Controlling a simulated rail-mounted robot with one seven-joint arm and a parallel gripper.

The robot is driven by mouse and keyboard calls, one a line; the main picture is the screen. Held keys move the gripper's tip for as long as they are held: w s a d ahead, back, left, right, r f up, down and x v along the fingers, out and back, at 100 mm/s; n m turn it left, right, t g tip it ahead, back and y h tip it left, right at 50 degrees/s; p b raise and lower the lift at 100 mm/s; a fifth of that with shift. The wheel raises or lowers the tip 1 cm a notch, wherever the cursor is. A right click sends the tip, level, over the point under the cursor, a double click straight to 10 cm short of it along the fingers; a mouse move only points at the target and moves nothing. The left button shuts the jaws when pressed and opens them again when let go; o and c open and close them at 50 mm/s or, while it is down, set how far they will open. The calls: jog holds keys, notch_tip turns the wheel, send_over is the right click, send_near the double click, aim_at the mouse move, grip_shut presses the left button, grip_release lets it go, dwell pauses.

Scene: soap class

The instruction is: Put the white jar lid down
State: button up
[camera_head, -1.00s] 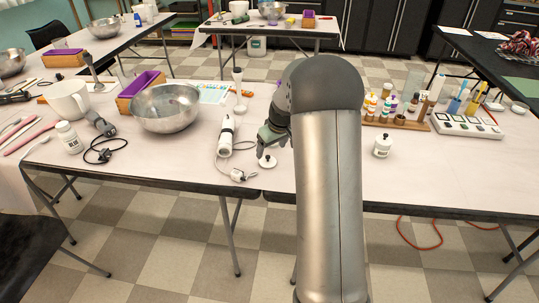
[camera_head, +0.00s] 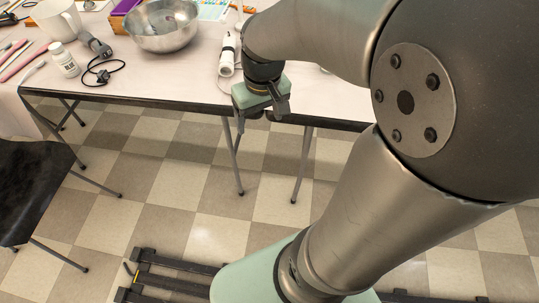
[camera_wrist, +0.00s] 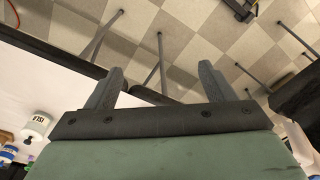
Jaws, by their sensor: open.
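The white lid is not visible in either current view; my gripper and arm cover part of the table in the head view. My gripper (camera_head: 262,113) is at the front edge of the white table (camera_head: 150,75), its fingers pointing down and apart. In the wrist view the two dark fingers (camera_wrist: 160,88) are spread wide with nothing between them; floor and table legs show beyond.
A white corded tool (camera_head: 227,55) lies just behind my gripper. A steel bowl (camera_head: 162,25), a white bottle (camera_head: 64,60) and a black cable (camera_head: 103,72) are further left on the table.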

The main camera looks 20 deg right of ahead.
jog(key=s+a+f+g, duration=0.1)
jog(key=s+a+f, duration=0.1)
jog(key=s, duration=0.8)
jog(key=shift+s+a+f+m, duration=0.15)
jog(key=shift+a+m, duration=0.05)
jog(key=shift+m, duration=0.1)
